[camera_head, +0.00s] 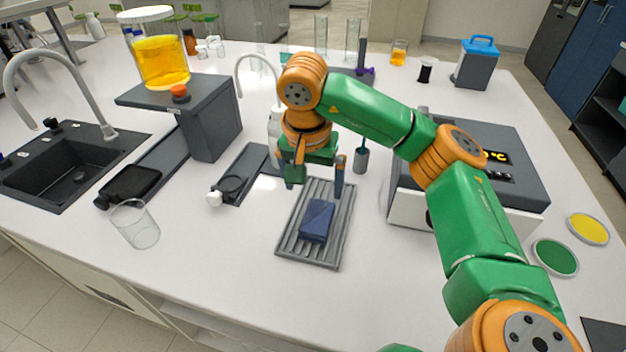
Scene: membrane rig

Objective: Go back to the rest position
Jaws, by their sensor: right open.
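My right gripper (315,186) is open and empty, its two fingers pointing down above the far part of a grey ridged tray (286,248). A dark blue block (317,221) lies on the tray, nearer the front than the fingers and apart from them. My right arm comes in from the lower right and arches over the bench. My left gripper is out of view.
A grey box with a display (519,188) stands right of the tray, close to my right arm. An empty beaker (135,224) stands at left. A stand (212,118) bears a yellow-filled vessel (162,62). The bench front is clear.

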